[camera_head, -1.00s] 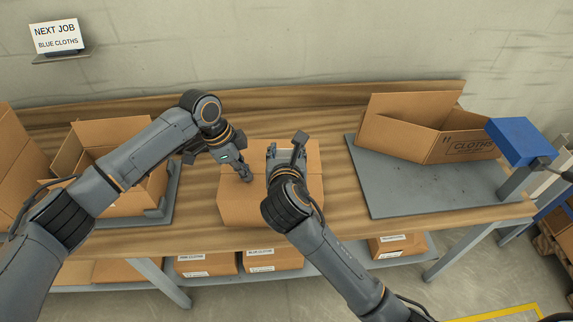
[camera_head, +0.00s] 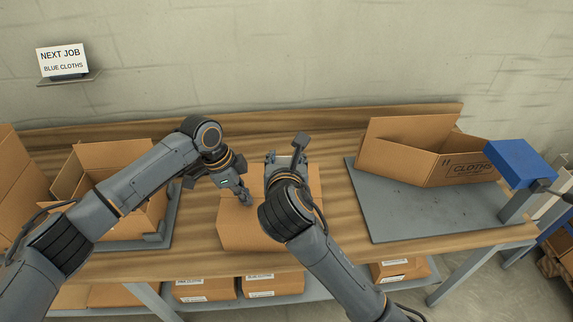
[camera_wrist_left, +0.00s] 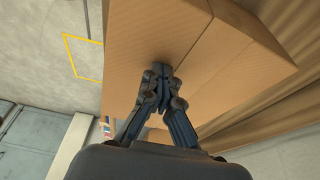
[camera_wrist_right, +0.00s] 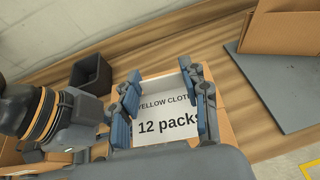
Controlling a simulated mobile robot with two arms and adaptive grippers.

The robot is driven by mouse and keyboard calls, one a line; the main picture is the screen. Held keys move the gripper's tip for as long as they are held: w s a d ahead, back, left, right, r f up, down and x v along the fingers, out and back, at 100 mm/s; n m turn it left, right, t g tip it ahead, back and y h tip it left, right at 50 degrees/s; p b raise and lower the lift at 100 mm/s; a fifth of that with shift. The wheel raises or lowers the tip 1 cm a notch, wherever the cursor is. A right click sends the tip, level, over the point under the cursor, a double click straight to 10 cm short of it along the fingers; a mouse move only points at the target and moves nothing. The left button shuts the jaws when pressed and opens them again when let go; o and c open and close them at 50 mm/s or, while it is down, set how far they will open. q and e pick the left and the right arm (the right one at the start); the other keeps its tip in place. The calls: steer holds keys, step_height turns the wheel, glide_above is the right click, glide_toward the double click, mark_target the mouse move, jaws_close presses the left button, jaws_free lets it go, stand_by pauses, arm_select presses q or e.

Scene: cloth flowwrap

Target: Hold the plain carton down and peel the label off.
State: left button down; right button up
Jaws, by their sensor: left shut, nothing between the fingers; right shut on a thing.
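The plain brown carton (camera_head: 247,236) is closed and sits on the table in front of me. My left gripper (camera_head: 246,198) is shut and empty, its fingertips at the carton's top; the left wrist view shows them against the cardboard (camera_wrist_left: 158,72). The white label (camera_wrist_right: 168,122), reading "YELLOW CLOTH…" and "12 packs", shows between the fingers of my right gripper (camera_wrist_right: 163,97), over the carton. The right gripper is shut on the label, with a finger at each side. In the head view my right arm hides much of the carton's right part.
An open carton marked "CLOTHS" (camera_head: 405,160) stands on a grey board (camera_head: 410,215) at right, beside a blue device (camera_head: 521,163). Another open carton (camera_head: 115,155) stands at left. A dark open bin (camera_wrist_right: 92,73) shows on the table in the right wrist view. Labelled cartons (camera_head: 258,285) lie on the shelf below.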

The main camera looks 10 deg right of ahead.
arm_select(q)
steer(key=shift+s+a+f, duration=0.1)
steer(key=shift+s+f, duration=0.1)
steer(key=shift+f, duration=0.15)
arm_select(e)
steer(key=shift+r, duration=1.85)
arm_select(q)
steer(key=shift+r, duration=0.1)
arm_select(e)
steer(key=shift+r, duration=0.1)
